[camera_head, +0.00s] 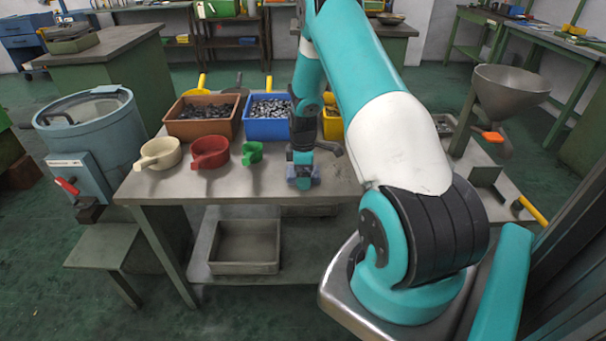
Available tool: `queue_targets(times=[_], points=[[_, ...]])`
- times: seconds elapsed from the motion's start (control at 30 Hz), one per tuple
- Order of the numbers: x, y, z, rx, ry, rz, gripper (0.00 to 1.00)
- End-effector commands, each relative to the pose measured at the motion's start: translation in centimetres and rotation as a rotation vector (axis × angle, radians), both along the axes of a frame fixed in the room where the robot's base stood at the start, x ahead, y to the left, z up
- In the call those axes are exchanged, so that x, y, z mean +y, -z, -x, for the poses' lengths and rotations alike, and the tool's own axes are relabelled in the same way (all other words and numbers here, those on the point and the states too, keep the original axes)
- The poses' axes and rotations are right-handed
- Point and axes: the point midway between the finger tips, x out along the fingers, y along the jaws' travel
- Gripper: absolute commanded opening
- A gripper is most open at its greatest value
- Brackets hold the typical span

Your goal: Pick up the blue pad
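My teal arm reaches over the grey metal table (240,205), and my gripper (302,176) points down at the table's front part. A small dull-blue piece, which looks like the blue pad (303,184), shows at the gripper's lower end. It is too small to tell whether the fingers are around it or just above it, or whether they are open or shut.
A brown bin (203,129) and a blue bin (268,129) of small metal parts stand behind the gripper. A cream scoop (158,153), a red scoop (209,152) and a green scoop (252,153) lie to its left. A metal funnel (510,88) stands right.

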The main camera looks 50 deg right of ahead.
Motion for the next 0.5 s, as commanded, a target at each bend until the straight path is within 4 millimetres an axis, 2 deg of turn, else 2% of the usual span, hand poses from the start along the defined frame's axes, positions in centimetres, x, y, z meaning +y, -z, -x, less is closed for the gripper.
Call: queue_targets(times=[0.07,0.3,0.5], points=[[-0.01,-0.01,0.01,0.0,0.0,0.0,1.0],[0.0,-0.03,0.01,0.0,0.0,0.0,0.5],[-0.01,-0.05,0.01,0.0,0.0,0.0,0.5]])
